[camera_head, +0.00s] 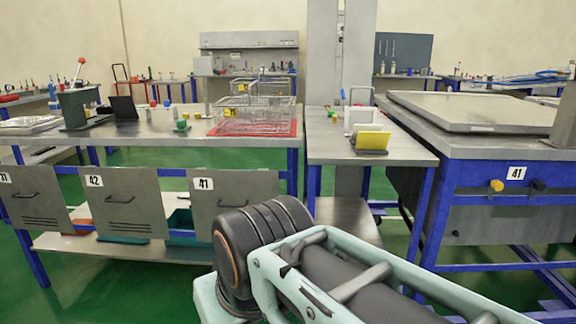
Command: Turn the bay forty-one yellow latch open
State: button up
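The yellow latch (497,185) is a small knob on the blue front rail of the right-hand bench. It sits just left of and below the white plate marked 41 (516,173). A black knob (538,185) is on the same rail to its right. I cannot tell from here how the yellow latch is turned. A flat grey lid (470,111) lies level on top of this bench. My arm crosses the lower middle of the view, in front of the benches and left of the latch. My gripper is not in view.
Hanging panels on the left bench carry plates 42 and 41 (203,184). A narrow table (385,158) with a yellow-faced block (372,140) stands left of the bay. Green floor shows below. A grey post (566,115) stands at the right edge.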

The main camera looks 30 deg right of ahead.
aim_at(496, 185)
jog(key=z, duration=1.3)
